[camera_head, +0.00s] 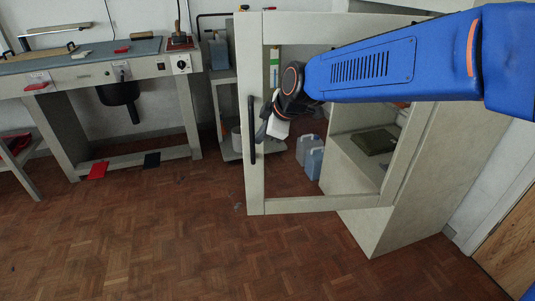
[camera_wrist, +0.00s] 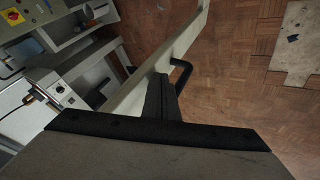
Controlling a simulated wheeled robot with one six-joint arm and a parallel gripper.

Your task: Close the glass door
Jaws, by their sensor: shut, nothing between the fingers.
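The glass door (camera_head: 256,180) is a pale frame with a see-through middle, standing open from the cabinet in the head view. A black bar handle (camera_head: 251,130) is upright on its left stile. My gripper (camera_head: 263,132) is shut and empty, just right of the handle by the stile's inner edge. In the wrist view, my dark gripper (camera_wrist: 160,85) points at the door's pale edge (camera_wrist: 135,98), with the handle (camera_wrist: 182,75) just right of the fingertips. I cannot tell whether the fingers touch the door. My arm hides part of the door's upper opening.
The pale cabinet (camera_head: 370,228) stands at right, with a dark flat item (camera_head: 375,141) inside. Blue canisters (camera_head: 313,161) stand on the floor behind the door. A workbench (camera_head: 95,68) stands at the back left. The parquet floor (camera_head: 150,240) in front is mostly clear.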

